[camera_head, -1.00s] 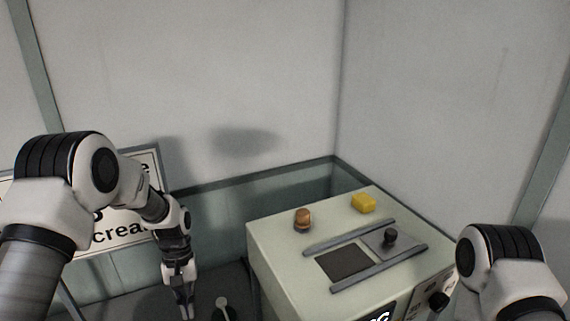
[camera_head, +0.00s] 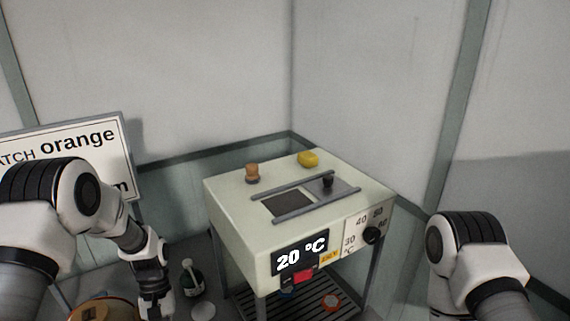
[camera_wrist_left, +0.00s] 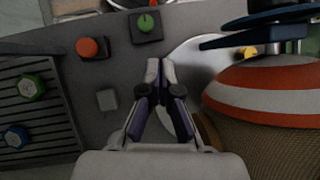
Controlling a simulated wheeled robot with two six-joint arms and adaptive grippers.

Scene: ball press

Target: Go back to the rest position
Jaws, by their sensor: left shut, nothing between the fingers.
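My left arm comes in from the left in the head view, and its gripper hangs at the bottom edge, where the fingertips are cut off. In the left wrist view the left gripper (camera_wrist_left: 160,68) is shut, with its fingertips together and nothing between them. It is over a dark grey surface (camera_wrist_left: 190,22) with controls on it. Only the upper part of my right arm shows, at the lower right of the head view. Its gripper is out of view.
A pale machine (camera_head: 230,200) with a 20 °C display (camera_head: 300,254) carries an orange-brown piece (camera_head: 252,173) and a yellow piece (camera_head: 308,159). A sign (camera_head: 75,148) stands left. The wrist view shows a red button (camera_wrist_left: 90,47), a green knob (camera_wrist_left: 146,23) and an orange-white striped round thing (camera_wrist_left: 265,95).

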